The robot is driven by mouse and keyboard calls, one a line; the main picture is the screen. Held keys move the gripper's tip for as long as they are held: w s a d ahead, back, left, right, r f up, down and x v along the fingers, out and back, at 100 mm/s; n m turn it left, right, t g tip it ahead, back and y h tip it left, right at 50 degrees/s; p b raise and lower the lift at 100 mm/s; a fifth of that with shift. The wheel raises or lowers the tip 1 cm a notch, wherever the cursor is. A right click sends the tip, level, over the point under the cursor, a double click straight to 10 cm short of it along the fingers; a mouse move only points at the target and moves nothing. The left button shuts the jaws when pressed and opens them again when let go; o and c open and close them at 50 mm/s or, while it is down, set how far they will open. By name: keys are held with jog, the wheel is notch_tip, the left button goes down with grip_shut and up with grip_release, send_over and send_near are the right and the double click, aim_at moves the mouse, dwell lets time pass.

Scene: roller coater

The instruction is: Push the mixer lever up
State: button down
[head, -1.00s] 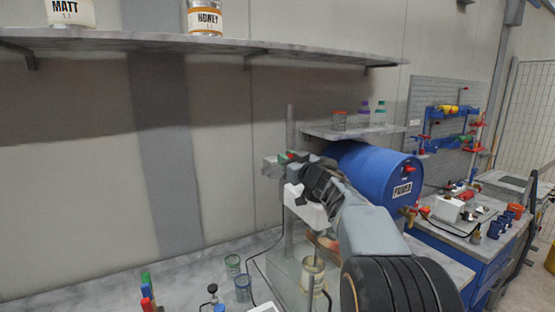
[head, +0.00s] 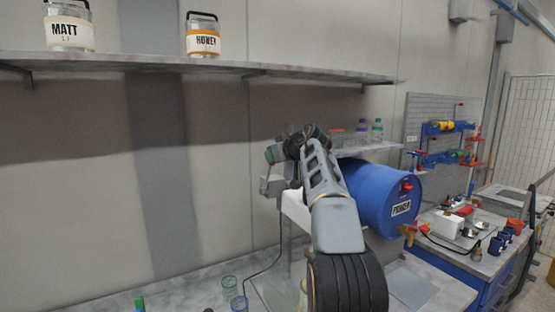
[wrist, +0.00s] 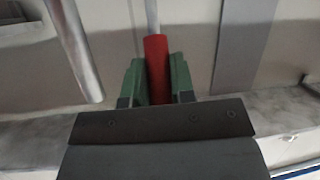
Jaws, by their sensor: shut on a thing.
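The mixer lever shows in the wrist view as a red grip (wrist: 158,68) on a thin metal rod. My gripper (wrist: 158,85), with green fingers, is shut on this red grip, one finger on each side. In the head view my gripper (head: 274,153) is at the mixer, and the lever itself is hidden or too small to make out. The mixer's grey body (head: 271,186) shows just below my gripper, and my arm covers much of the rest. A metal post (wrist: 72,50) stands left of the lever in the wrist view.
A blue primer drum (head: 378,195) lies right of my arm, below a small shelf (head: 365,151) with bottles. A long wall shelf (head: 200,68) with two jars is above. Glass containers (head: 230,284) stand on the bench at the lower front.

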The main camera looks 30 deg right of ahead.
jog(key=shift+w+r, duration=0.15)
jog(key=shift+w, duration=0.2)
jog(key=shift+g, duration=0.3)
jog(key=c, duration=1)
grip_release()
jog(key=shift+o, duration=0.2)
jog(key=b+v, duration=0.1)
jog(key=v, duration=1.2)
jog(key=shift+s, duration=0.35)
jog(key=shift+r, duration=0.1)
